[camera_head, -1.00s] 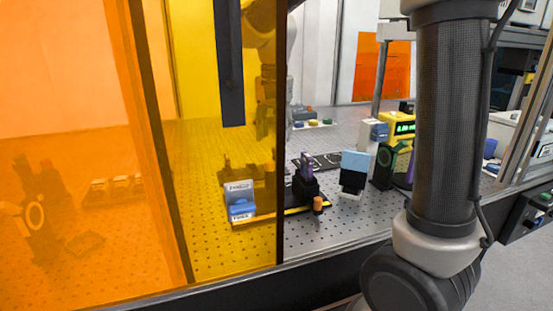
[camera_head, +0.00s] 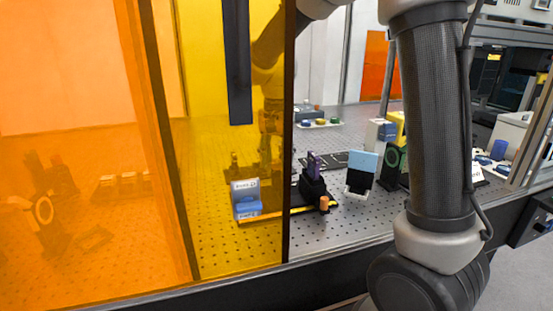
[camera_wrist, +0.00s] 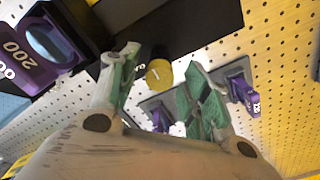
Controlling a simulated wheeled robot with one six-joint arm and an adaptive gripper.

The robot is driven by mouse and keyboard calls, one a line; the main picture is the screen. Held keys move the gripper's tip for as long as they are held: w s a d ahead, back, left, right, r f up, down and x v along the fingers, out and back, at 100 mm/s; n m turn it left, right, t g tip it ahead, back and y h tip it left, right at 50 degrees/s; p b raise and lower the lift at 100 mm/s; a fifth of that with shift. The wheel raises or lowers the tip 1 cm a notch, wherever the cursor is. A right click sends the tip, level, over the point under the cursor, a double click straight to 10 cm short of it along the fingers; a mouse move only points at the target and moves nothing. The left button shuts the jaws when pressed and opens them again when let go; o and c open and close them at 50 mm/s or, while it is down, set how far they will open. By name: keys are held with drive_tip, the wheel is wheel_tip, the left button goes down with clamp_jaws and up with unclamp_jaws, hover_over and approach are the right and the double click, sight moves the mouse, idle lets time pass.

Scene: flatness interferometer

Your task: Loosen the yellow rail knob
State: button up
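In the wrist view, a yellow-topped round knob (camera_wrist: 159,73) with a dark base sits beside a black rail (camera_wrist: 190,28). My gripper (camera_wrist: 163,62) is open, with its green-padded fingers on either side of the knob in the picture. I see a gap on both sides and cannot tell whether the fingertips reach down to its height. In the head view, my gripper (camera_head: 270,150) is dim behind the yellow panel, above the rail (camera_head: 272,214). I cannot make out the yellow knob there. An orange cylinder (camera_head: 324,204) stands at the rail's right end.
A purple-framed lens marked 200 (camera_wrist: 45,52) is left of my fingers; purple parts (camera_wrist: 242,92) lie to the right. The yellow panel (camera_head: 215,90) and its dark edge (camera_head: 289,130) stand in front of my gripper. A blue-topped block (camera_head: 361,172) stands right of the rail.

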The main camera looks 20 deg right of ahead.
drive_tip(key=c, duration=0.9)
drive_tip(key=shift+n, duration=0.4)
drive_tip(key=n, duration=0.3)
drive_tip(key=shift+n, duration=0.4)
drive_tip(key=n, duration=0.4)
drive_tip(key=shift+n, duration=0.3)
drive_tip(key=n, duration=0.4)
drive_tip(key=shift+n, duration=2.1)
